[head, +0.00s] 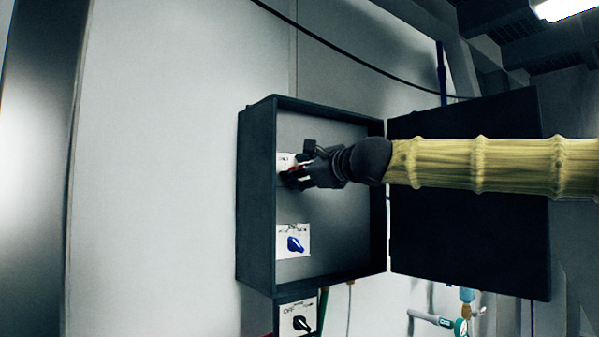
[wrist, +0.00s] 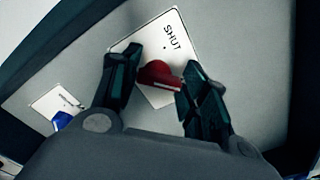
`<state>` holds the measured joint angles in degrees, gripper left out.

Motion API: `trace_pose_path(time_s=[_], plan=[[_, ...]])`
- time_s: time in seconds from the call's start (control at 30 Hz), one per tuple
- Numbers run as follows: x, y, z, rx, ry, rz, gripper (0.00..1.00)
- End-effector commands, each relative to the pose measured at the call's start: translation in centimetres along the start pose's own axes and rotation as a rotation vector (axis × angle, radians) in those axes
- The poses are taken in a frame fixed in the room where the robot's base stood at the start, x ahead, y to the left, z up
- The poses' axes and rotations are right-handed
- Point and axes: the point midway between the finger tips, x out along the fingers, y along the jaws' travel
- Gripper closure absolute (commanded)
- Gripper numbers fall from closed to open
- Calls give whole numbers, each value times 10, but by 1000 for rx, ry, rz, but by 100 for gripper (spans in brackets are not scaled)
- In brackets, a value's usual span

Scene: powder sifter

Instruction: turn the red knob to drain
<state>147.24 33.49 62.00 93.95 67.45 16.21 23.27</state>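The red knob (wrist: 160,75) sits on a white label plate (wrist: 158,42) printed SHUT, inside the dark wall box. In the wrist view it lies between the two fingers of my gripper (wrist: 161,70), which are drawn in from both sides and appear to touch it. The plate looks tilted in this view. In the head view my gripper (head: 299,170) is at the upper plate (head: 284,160); only a sliver of red shows there, as the fingers hide most of the knob.
A blue knob (head: 295,244) on its own white plate sits lower in the box (head: 257,200). A black knob (head: 302,323) marked OFF is below the box. The open dark door (head: 470,240) stands to the right, behind my arm.

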Motion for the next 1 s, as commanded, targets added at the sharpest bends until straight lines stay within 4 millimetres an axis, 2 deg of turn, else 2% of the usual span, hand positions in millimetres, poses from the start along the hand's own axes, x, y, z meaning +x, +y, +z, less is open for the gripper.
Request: trace_pose_path(time_s=[0.03, 0.1, 0.4, 0.53, 0.67, 1.0], plan=[[0, 1, -1, 0, 1, 1, 44], [0, 1, -1, 0, 1, 1, 35], [0, 0, 0, -1, -1, 0, 35], [-8, 0, 0, -1, -1, -1, 35], [-25, 0, 0, -1, -1, -1, 35], [-86, -1, 0, -1, -2, -1, 35]])
